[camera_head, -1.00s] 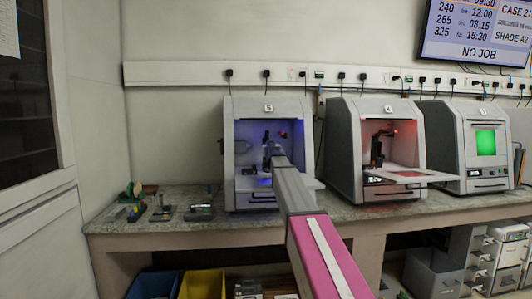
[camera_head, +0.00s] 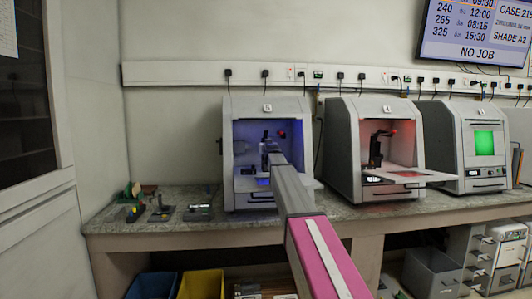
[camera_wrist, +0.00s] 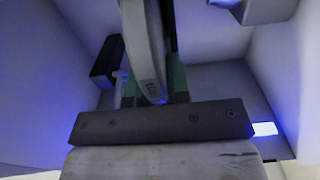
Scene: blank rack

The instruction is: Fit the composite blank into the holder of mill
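The mill (camera_head: 235,180) at the left of the row is open, and blue light fills its chamber. My arm reaches into it, and my gripper (camera_wrist: 152,88) is inside the chamber. In the wrist view a pale grey, curved disc seen nearly edge-on, the composite blank (camera_wrist: 146,45), stands between the green finger parts beyond the dark gripper bar. The gripper looks shut on it. The holder is not clearly seen; a dark fitting (camera_wrist: 106,60) shows at the left in the wrist view. Whether the blank touches any holder cannot be told.
A mill (camera_head: 345,150) with red light and a protruding tray (camera_head: 410,175) stands to the right. A third machine (camera_head: 465,135) shows a green window. Small tools and a green-edged item (camera_head: 131,192) lie on the counter (camera_head: 190,222) at left. Bins stand below.

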